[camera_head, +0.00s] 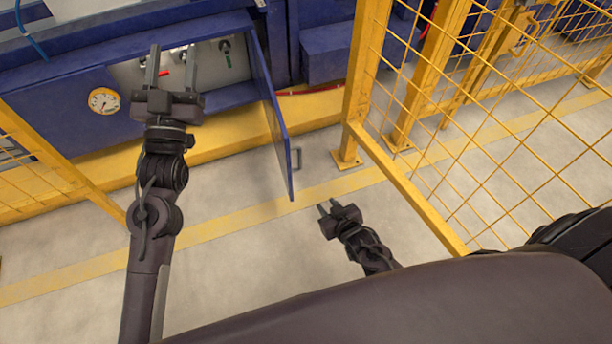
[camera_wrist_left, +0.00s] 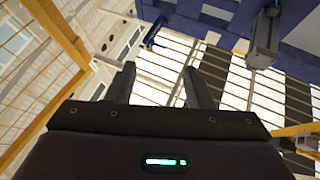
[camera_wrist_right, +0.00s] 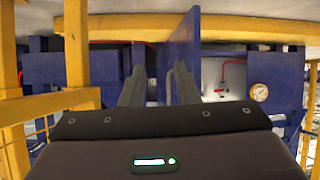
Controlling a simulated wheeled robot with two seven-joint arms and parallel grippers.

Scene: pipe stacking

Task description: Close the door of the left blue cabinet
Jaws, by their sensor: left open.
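The left blue cabinet (camera_head: 75,113) stands at the upper left in the head view, its pale interior showing. Its blue door (camera_head: 268,98) stands wide open, swung out toward me, with a grey handle (camera_head: 297,158) on its right face. My left gripper (camera_head: 172,66) is open and empty over the cabinet opening, left of the door. My right gripper (camera_head: 326,208) is open and empty, low and right of the door's near edge. The door (camera_wrist_right: 183,55) also shows beyond the fingers in the right wrist view; contact cannot be told.
A round gauge (camera_head: 104,101) is on the cabinet front. Red and green parts show inside the cabinet. A yellow mesh fence (camera_head: 405,195) stands close to the right of the door. Another yellow fence (camera_head: 75,180) is at the left. The floor between is clear.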

